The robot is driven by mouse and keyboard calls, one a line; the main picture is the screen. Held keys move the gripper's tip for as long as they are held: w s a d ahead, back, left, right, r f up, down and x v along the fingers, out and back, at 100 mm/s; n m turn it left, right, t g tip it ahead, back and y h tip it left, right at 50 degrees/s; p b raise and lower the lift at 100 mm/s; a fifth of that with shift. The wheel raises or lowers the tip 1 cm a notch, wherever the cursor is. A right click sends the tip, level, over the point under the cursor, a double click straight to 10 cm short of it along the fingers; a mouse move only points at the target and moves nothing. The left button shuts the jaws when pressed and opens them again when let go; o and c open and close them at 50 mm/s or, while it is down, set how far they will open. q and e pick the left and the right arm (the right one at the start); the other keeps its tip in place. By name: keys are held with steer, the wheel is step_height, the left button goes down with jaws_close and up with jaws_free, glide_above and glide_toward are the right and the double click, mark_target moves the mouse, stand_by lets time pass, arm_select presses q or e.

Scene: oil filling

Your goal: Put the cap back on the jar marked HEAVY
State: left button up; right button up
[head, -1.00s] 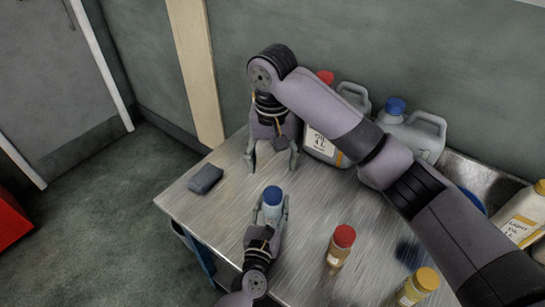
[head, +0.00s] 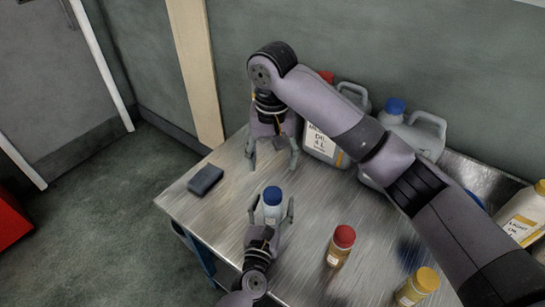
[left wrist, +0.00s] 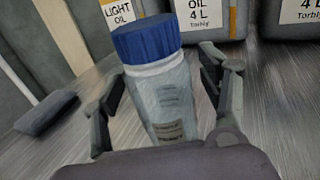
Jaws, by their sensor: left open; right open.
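A small clear jar (head: 272,213) with a blue cap (head: 273,193) stands near the table's front-left part. In the left wrist view the blue cap (left wrist: 147,38) sits on top of the jar (left wrist: 164,100), which looks tilted there; its label is too small to read. My left gripper (head: 270,207) is open, its fingers on either side of the jar and apart from it. My right gripper (head: 272,166) is open and empty above the table, behind the jar. A red-capped jar (head: 340,247) and a yellow-capped jar (head: 417,288) stand to the right; their markings are unreadable.
A dark block (head: 206,180) lies near the left edge of the metal table (head: 300,255). Large jugs (head: 325,147) stand along the wall, partly behind my right arm. A yellow-capped light-oil jug (head: 520,217) is at far right. The table around the blue-capped jar is clear.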

arm_select(q)
steer(key=v, duration=1.2)
